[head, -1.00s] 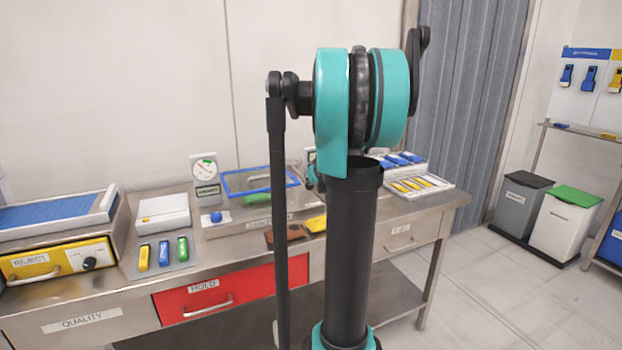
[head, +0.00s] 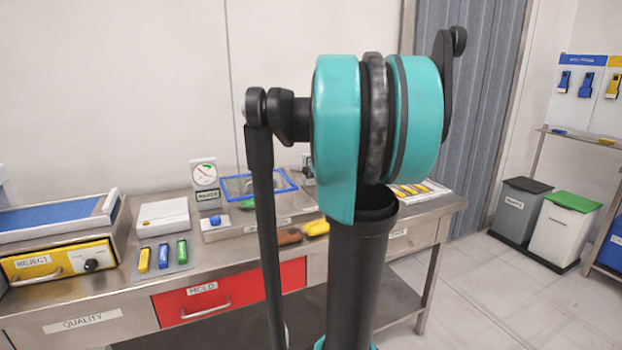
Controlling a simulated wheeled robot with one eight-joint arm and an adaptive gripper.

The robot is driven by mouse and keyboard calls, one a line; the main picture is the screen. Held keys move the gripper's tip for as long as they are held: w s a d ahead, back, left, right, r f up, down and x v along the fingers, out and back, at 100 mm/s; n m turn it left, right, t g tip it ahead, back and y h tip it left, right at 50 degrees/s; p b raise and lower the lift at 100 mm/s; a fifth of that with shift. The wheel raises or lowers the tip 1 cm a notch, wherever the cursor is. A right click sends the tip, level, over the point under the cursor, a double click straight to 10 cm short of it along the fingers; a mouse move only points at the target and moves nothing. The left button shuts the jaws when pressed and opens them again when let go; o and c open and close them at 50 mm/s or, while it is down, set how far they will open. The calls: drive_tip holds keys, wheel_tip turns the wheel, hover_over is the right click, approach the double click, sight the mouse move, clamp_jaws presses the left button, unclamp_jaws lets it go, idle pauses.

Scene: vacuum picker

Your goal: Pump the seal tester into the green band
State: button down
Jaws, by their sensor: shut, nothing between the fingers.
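The seal tester (head: 213,232) sits on the steel bench, left of my arm. Its round white dial (head: 204,174) stands upright at the back left and carries a green band; the needle is too small to read surely. A blue button (head: 219,218) is on the tester's front left. A blue-framed clear lid (head: 235,197) is behind and to the right of the button. My raised arm covers the area to the right of the tester. My gripper cannot be made out; the arm hides that area.
A white box (head: 163,213) and yellow, blue and green packs stand left of the tester. A brown item (head: 289,236) and a yellow item (head: 316,228) lie to its right. A red drawer (head: 222,296) is below. Bins stand at the far right.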

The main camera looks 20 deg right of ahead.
drive_tip(key=shift+v, duration=1.9)
drive_tip(key=shift+f, duration=0.1)
drive_tip(key=s+a+f+g+y, duration=0.2)
drive_tip(key=s+a+f+g, duration=0.3)
drive_tip(key=s+a+f, duration=1.45)
drive_tip(key=s+f+g+h, duration=0.1)
drive_tip(key=s+f, duration=0.7)
drive_tip(key=shift+d+m+g, duration=0.35)
drive_tip(key=shift+m+g, duration=0.05)
drive_tip(key=shift+w+r, duration=0.1)
